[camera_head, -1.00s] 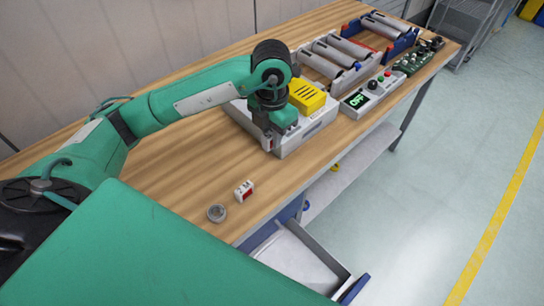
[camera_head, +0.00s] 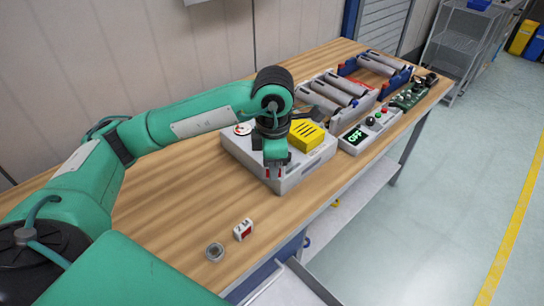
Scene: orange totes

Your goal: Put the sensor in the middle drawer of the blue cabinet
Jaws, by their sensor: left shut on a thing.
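My left gripper (camera_head: 275,172) points down at the near corner of a pale grey box (camera_head: 307,174) on the wooden table. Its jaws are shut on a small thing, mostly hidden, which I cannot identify. A small white and red block (camera_head: 243,230) and a round grey metal piece (camera_head: 215,252) lie on the table nearer to me. I cannot tell which thing is the sensor. The blue cabinet (camera_head: 252,280) is under the table, mostly hidden. One of its drawers (camera_head: 283,290) is pulled out, cut off by the lower picture edge. My right gripper is out of view.
A yellow piece (camera_head: 306,135) sits on the grey box. Behind are a control box (camera_head: 368,132) reading OFF, a green circuit board (camera_head: 408,97) and racks of grey cylinders (camera_head: 330,95). The table (camera_head: 170,215) is bare left of the box.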

